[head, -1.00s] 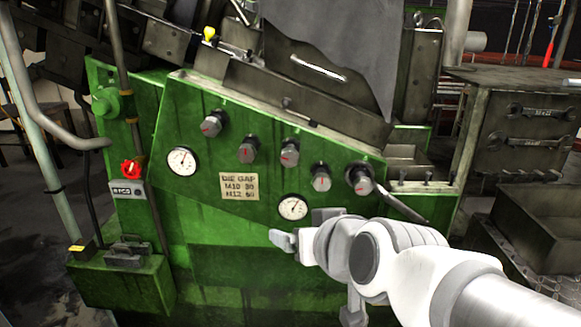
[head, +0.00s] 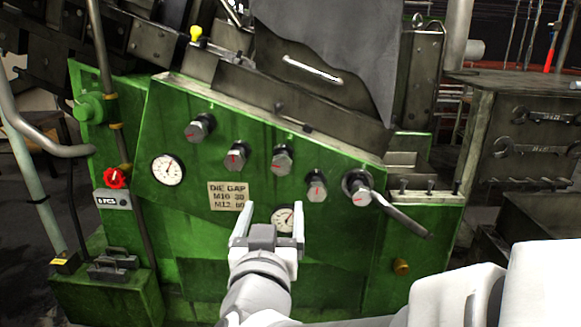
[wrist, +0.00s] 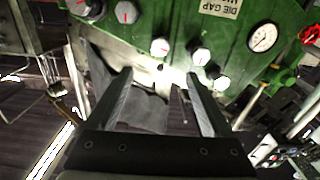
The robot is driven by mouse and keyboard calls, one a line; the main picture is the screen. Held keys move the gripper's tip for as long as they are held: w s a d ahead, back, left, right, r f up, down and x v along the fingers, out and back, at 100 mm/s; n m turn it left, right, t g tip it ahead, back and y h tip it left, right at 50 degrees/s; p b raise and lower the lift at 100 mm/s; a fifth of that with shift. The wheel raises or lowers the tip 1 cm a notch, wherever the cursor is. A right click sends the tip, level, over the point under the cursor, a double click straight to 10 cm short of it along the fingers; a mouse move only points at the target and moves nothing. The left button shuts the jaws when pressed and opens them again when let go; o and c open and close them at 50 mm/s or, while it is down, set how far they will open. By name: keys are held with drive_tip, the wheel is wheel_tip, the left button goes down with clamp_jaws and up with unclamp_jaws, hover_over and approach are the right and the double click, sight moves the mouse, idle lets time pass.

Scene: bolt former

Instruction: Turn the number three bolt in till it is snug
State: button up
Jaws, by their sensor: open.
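A slanted row of several grey hex bolts with red marks sits on the green machine panel (head: 330,235). Counting from the left in the head view, the third bolt (head: 282,160) is near the middle of the row; no numbers show on the bolts. It also shows in the wrist view (wrist: 160,47), where the panel appears upside down. My gripper (head: 272,209) is open and empty, below this bolt and apart from it, with its fingers pointing up toward the panel. In the wrist view, the bolt lies beyond the gap between my fingertips (wrist: 160,73).
Dial gauges (head: 168,169) and a die gap label (head: 228,196) sit on the panel. A lever handle (head: 405,217) sticks out beside the rightmost bolt. A red knob (head: 115,178) is at the left. The space between my gripper and the bolts looks clear.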

drive_tip(key=p, duration=0.4)
approach(281, 169)
drive_tip(key=w+p, duration=0.2)
drive_tip(key=w, duration=0.8)
drive_tip(key=shift+w+d, duration=0.1)
drive_tip(key=shift+d, duration=0.05)
clamp_jaws()
